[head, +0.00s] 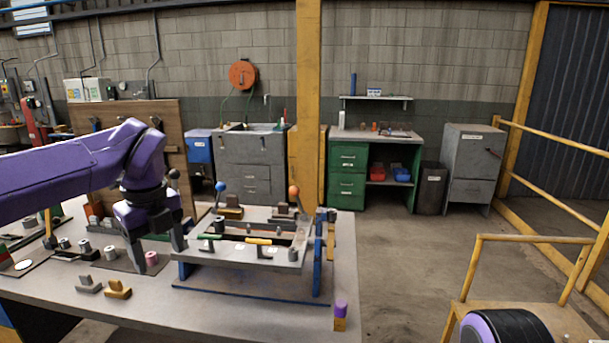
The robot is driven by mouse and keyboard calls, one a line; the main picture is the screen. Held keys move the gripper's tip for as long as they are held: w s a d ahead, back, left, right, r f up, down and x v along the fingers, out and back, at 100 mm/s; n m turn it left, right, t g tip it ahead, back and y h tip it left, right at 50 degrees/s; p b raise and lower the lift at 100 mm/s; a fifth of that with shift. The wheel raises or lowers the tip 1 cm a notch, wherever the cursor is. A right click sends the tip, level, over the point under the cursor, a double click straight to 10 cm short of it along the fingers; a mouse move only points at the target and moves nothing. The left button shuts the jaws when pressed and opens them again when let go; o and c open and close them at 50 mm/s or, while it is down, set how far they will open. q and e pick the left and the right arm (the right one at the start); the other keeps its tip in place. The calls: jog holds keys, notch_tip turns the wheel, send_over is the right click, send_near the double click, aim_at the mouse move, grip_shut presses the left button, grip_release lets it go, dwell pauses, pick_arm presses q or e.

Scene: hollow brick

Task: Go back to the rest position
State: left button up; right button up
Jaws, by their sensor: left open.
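My left arm comes in from the left, purple, and bends down over the workbench (215,325). My left gripper (160,258) points down, its dark fingers apart and nothing seen between them. It hangs over the left part of the bench, just left of a raised grey fixture plate (215,258) on blue legs. A pinkish-red spool-like piece (152,259) shows close to the fingertips; I cannot tell whether they touch it. My right gripper is not in view. A purple and black rounded part at the lower right seems to be mine.
A yellow rail (525,239) stands right. The floor (400,260) between is clear.

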pick_arm(q)
jog(key=w+a+f+m+t+y, duration=0.2)
jog(key=a+f+m+y, duration=0.15)
jog(key=f+m, duration=0.25)
jog(key=w+a+f+m+t+y, duration=0.2)
jog(key=w+f+m+y, duration=0.15)
jog(key=f+m, duration=0.2)
jog(key=s+d+f+m+t, duration=0.1)
jog(key=s+f+m+t, duration=0.15)
jog(key=f+m, duration=0.6)
jog(key=s+d+f+m+t, duration=0.2)
jog(key=s+f+m, duration=0.1)
jog(key=f+m, duration=0.6)
jog(key=s+f+m+g+h, duration=0.1)
jog(key=s+f+m+g, duration=0.1)
jog(key=s+f, duration=0.4)
jog(key=s+f+m+g+h, duration=0.2)
jog(key=s+f+m, duration=0.3)
jog(key=s, duration=0.9)
jog(key=s+a+f+m+g+h, duration=0.1)
jog(key=s+f+m, duration=0.3)
jog(key=s+f, duration=0.4)
jog(key=s+g, duration=0.1)
jog(key=s, duration=0.2)
